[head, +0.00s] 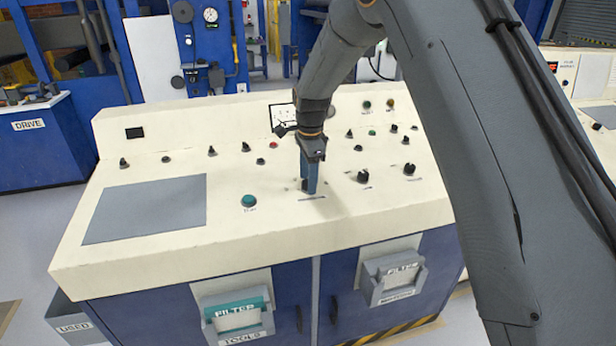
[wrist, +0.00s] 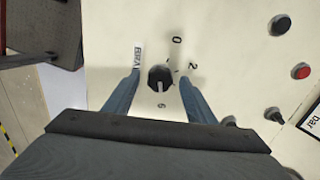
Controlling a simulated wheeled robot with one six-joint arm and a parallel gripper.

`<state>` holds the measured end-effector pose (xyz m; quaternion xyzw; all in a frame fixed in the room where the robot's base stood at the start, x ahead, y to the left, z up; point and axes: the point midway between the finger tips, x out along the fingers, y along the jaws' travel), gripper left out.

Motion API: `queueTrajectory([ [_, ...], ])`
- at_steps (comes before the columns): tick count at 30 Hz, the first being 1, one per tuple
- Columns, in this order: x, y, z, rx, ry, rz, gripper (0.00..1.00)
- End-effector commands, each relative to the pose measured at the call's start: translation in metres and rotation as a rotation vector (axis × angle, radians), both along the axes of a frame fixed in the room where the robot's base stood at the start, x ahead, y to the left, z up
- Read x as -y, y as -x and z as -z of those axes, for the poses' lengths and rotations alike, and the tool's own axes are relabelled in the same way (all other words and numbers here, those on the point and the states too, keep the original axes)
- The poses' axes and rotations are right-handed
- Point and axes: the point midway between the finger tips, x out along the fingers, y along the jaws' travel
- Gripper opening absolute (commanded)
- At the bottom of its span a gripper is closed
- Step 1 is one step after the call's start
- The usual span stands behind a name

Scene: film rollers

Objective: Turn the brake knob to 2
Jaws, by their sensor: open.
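The brake knob (wrist: 160,78) is a round black knob on the cream panel, with a printed 0, 2 and 6 around it and a partly readable brake label (wrist: 138,57) to its left in the wrist view. A small light mark shows on the knob's lower side; I cannot tell its setting for sure. My gripper (head: 309,188) points down at the panel in the head view and mostly hides this knob there. In the wrist view its two blue fingers stand open on either side of the knob, with visible gaps.
The sloped console (head: 150,235) carries a green button (head: 249,201) left of my gripper and two black knobs (head: 363,177) (head: 409,169) to its right. Several small switches and lamps lie behind. A flat grey plate (head: 145,210) covers the left part.

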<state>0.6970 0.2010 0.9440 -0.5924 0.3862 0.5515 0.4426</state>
Motion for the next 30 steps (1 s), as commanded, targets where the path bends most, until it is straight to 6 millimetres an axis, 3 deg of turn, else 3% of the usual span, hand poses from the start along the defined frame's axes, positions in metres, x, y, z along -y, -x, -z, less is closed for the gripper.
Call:
queueTrajectory([
  [11,-0.0001,-0.0007,0.0065,0.001,0.0,-0.001,0.51],
  [18,-0.0002,-0.0007,0.0064,0.001,0.0,-0.001,0.1],
  [30,-0.0003,-0.001,0.0063,0.003,0.007,-0.073,0.1],
])
